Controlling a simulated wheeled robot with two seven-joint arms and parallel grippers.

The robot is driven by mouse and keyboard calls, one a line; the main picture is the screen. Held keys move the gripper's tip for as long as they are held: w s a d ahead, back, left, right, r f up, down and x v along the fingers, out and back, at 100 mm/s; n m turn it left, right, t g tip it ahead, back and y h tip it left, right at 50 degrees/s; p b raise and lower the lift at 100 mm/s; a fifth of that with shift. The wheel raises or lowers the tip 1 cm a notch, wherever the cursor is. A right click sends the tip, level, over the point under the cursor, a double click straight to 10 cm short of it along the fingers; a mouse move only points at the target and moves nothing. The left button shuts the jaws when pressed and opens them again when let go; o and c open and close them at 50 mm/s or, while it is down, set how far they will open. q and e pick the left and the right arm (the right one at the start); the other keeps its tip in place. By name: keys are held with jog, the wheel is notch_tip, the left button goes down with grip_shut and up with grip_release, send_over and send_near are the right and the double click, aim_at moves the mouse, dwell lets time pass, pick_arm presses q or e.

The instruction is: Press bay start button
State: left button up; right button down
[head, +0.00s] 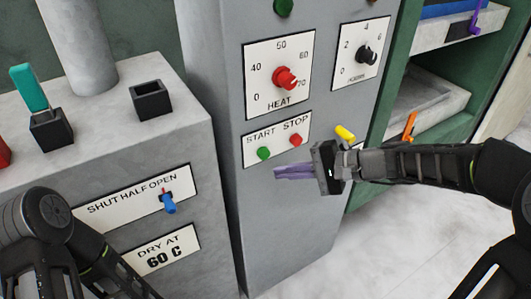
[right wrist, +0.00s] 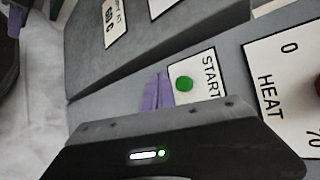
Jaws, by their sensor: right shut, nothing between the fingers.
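The green START button (head: 263,153) is on a white plate on the front of the grey press column, left of the red STOP button (head: 296,140). It also shows in the right wrist view (right wrist: 184,84), beside the word START. My right gripper (head: 280,173) is shut and empty, its purple fingers just below the START/STOP plate. In the right wrist view its purple fingertips (right wrist: 155,92) appear beside the green button, apart from it in the picture. The gap to the panel is hard to judge. My left arm shows at the lower left, its gripper out of the head view.
Above the buttons are the red HEAT knob (head: 285,78) and a black knob (head: 366,54). A yellow lever (head: 345,133) is close to my right gripper. A grey cabinet with a blue switch (head: 168,203) stands left. Green shelving with trays (head: 430,105) stands right.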

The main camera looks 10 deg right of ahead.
jog(key=shift+w+a, duration=0.35)
jog(key=shift+w, duration=0.45)
jog(key=shift+w+a, duration=0.3)
jog(key=shift+w, duration=0.5)
dwell(0.8)
jog(key=shift+w+a+b, duration=0.15)
jog(key=shift+w+b, duration=0.15)
jog(key=shift+w, duration=0.1)
jog(key=shift+w+a, duration=0.25)
jog(key=shift+w, duration=0.25)
dwell(0.8)
jog(key=shift+s+d, duration=0.1)
jog(key=shift+s+d+b, duration=0.3)
jog(key=shift+s+b, duration=0.15)
jog(key=shift+s, duration=0.35)
jog(key=shift+s+d+b, duration=0.2)
jog(key=shift+s+d, duration=0.1)
jog(key=shift+s, duration=0.5)
jog(key=shift+s+d+b, duration=0.15)
jog(key=shift+s+d, duration=0.2)
jog(key=shift+s, duration=0.4)
jog(key=shift+s+d+b, duration=0.2)
jog(key=shift+s+d, duration=0.1)
jog(key=shift+s, duration=0.5)
